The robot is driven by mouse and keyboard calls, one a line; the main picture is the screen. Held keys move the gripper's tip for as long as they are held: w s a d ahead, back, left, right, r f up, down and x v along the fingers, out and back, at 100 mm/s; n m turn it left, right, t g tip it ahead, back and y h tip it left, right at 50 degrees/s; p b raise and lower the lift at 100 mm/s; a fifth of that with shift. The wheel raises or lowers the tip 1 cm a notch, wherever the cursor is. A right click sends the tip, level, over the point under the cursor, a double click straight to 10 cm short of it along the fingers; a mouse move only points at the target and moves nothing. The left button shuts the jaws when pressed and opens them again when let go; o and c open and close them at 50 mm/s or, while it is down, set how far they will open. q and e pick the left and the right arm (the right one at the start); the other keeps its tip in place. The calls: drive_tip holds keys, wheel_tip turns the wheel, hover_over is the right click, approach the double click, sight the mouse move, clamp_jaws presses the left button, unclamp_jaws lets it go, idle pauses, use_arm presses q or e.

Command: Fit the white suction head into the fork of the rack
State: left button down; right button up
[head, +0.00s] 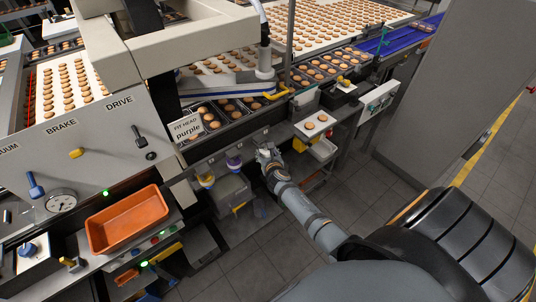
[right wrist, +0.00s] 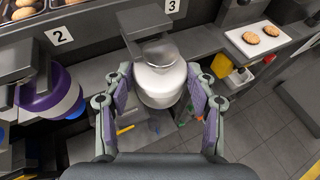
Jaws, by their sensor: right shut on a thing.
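My right gripper (head: 265,152) is at the front of the machine, at the right end of a row of hanging heads. In the right wrist view my right gripper (right wrist: 160,95) is shut on the white suction head (right wrist: 160,82), with a finger on each side. The head is upright at the grey fork (right wrist: 150,25) beside label 3 of the rack (right wrist: 100,36). A grey plate-like top covers its neck, so I cannot tell whether the neck is inside the fork. My left gripper is out of view.
A purple head (right wrist: 55,100) hangs near label 2; it also shows in the head view (head: 235,162), beside a yellow head (head: 206,181). A sign (head: 187,129) reads "FIT HEAD purple". A white plate with two biscuits (right wrist: 240,45) lies to the right. An orange bin (head: 127,222) stands left.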

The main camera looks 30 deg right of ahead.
sight(262, 148)
drive_tip(key=shift+w, duration=0.6)
drive_tip(key=shift+w+a+r, duration=0.1)
drive_tip(key=shift+w, duration=0.2)
drive_tip(key=shift+w+b, duration=0.3)
drive_tip(key=shift+w, duration=0.35)
drive_tip(key=shift+w, duration=0.3)
drive_tip(key=shift+s, duration=0.15)
drive_tip(key=shift+s, duration=0.15)
drive_tip(key=shift+s+p, duration=0.8)
drive_tip(key=shift+s, duration=1.1)
drive_tip(key=shift+p, duration=0.35)
drive_tip(key=shift+w+b, duration=0.55)
drive_tip(key=shift+w, duration=1.65)
